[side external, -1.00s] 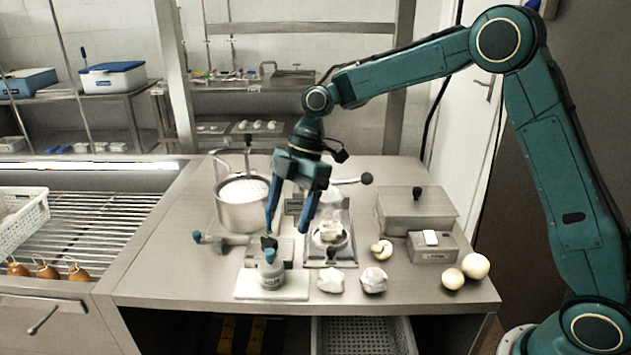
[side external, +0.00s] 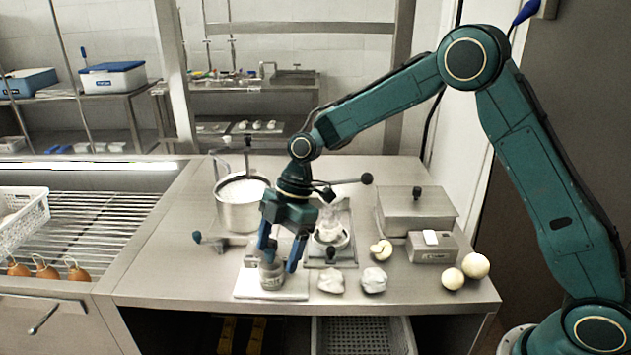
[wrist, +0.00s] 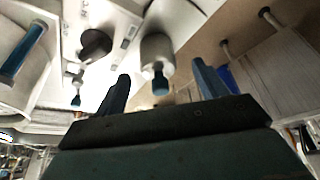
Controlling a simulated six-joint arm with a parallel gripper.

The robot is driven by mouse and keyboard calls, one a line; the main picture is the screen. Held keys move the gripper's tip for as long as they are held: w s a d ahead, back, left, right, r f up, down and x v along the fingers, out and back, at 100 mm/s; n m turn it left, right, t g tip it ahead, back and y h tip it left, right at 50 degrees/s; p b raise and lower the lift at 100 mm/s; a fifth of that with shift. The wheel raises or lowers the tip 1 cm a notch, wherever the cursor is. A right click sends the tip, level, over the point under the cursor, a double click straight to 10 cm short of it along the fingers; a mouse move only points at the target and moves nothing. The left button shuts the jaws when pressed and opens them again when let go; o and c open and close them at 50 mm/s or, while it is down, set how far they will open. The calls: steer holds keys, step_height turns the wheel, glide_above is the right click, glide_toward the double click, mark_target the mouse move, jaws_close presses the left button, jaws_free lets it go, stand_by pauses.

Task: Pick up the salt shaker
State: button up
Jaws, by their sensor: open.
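The salt shaker (side external: 272,276) looks like a small grey jar; it stands upright on a white board (side external: 242,291) near the front of the steel counter. Its blue top shows in the wrist view, where the shaker (wrist: 157,50) lies between the two fingers and beyond their tips. My gripper (side external: 279,262) points down over the shaker with its blue fingers apart. In the side view one finger is at the shaker's upper left and the other at its right. The fingers hide its top there. I cannot tell whether either finger touches it.
A pot (side external: 240,212) stands behind on the left. A steel tray with a bowl (side external: 331,238) is behind on the right. Two pale crumpled lumps (side external: 331,281) lie right of the board. A lidded steel box (side external: 415,212) and a small grey device (side external: 432,249) stand further right. The counter's front left is clear.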

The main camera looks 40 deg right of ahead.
mark_target(271, 267)
steer(key=shift+x, duration=2.3)
steer(key=shift+w+a, duration=0.1)
steer(key=shift+w, duration=0.05)
steer(key=shift+c, duration=0.2)
steer(key=c, duration=1.1)
